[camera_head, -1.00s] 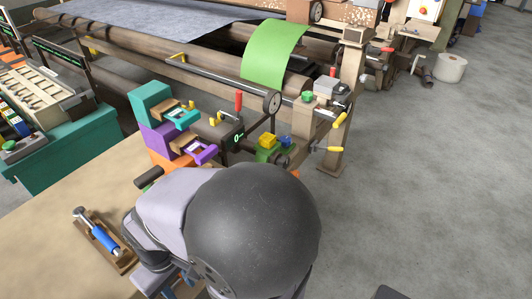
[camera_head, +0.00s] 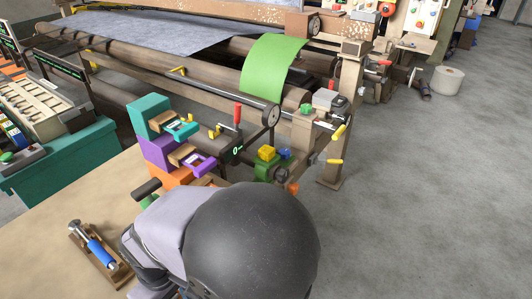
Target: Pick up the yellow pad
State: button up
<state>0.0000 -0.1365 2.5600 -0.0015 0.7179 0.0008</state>
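A small yellow block (camera_head: 267,152), the only pad-like yellow piece I can make out, sits on a green fixture (camera_head: 262,172) at the machine's near end, beside a small blue piece (camera_head: 284,154). It is too small to tell its exact shape. My own arm, with a large dark rounded joint and grey links, fills the bottom centre, in front of and below the fixture. My gripper is not in view, so whether it holds anything is hidden.
Teal (camera_head: 149,116) and purple (camera_head: 160,152) stepped blocks stand left of the fixture. A red-handled lever (camera_head: 237,116) and a round gauge (camera_head: 270,116) rise behind it. A blue-handled tool (camera_head: 97,250) lies on the tan table (camera_head: 45,235). Grey floor (camera_head: 430,200) is open at right.

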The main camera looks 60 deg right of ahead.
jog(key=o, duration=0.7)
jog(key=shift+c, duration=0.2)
